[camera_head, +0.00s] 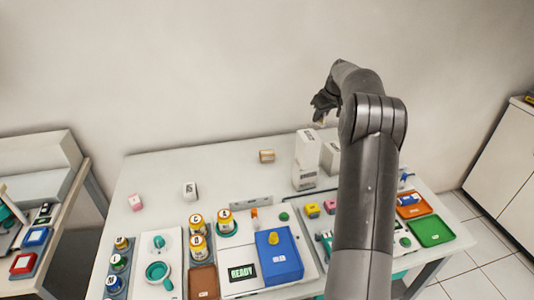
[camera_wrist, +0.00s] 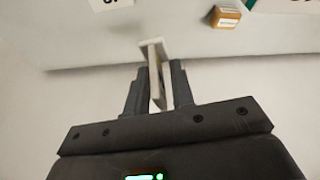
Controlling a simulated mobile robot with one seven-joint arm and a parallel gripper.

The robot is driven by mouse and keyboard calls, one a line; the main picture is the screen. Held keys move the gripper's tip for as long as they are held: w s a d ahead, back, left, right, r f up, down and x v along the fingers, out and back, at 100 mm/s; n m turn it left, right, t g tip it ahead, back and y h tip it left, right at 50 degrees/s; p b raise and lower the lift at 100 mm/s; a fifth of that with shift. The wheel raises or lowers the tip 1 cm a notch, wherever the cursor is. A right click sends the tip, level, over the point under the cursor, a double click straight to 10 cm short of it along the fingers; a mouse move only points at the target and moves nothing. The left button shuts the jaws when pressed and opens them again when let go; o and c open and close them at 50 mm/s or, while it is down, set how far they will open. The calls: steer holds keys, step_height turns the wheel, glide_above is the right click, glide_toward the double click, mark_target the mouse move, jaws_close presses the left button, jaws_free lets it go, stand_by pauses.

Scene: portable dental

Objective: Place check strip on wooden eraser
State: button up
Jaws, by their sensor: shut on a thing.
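The check strip (camera_wrist: 154,60) is a thin, pale, flat piece. My gripper (camera_wrist: 160,72) is shut on it, and it sticks out past the fingertips in the wrist view. In the head view my gripper (camera_head: 324,105) is high above the back of the table, and a small pale bit shows below its fingers. The wooden eraser (camera_head: 266,156) is a small tan block near the table's back edge. In the head view it lies below and left of my gripper. It also shows in the wrist view (camera_wrist: 226,17), at the top right, apart from the strip.
Tall white boxes (camera_head: 306,160) stand just right of the eraser, partly behind my arm. A white labelled block (camera_head: 189,190) and a pink block (camera_head: 135,202) lie to the left. Jars, trays and a blue box (camera_head: 278,258) crowd the front. The tabletop around the eraser is clear.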

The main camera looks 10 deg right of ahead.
steer(key=w+a+n, duration=0.1)
steer(key=w+a, duration=0.3)
steer(key=a, duration=0.6)
steer(key=w+a, duration=0.4)
steer(key=a, duration=0.5)
glide_above(266, 151)
steer(key=shift+y, duration=0.3)
step_height(266, 151, down, 10)
steer(key=shift+a, duration=0.1)
steer(key=shift+f, duration=2.6)
steer(key=shift+f, duration=0.15)
steer(key=o, duration=0.9)
steer(key=shift+o, duration=0.2)
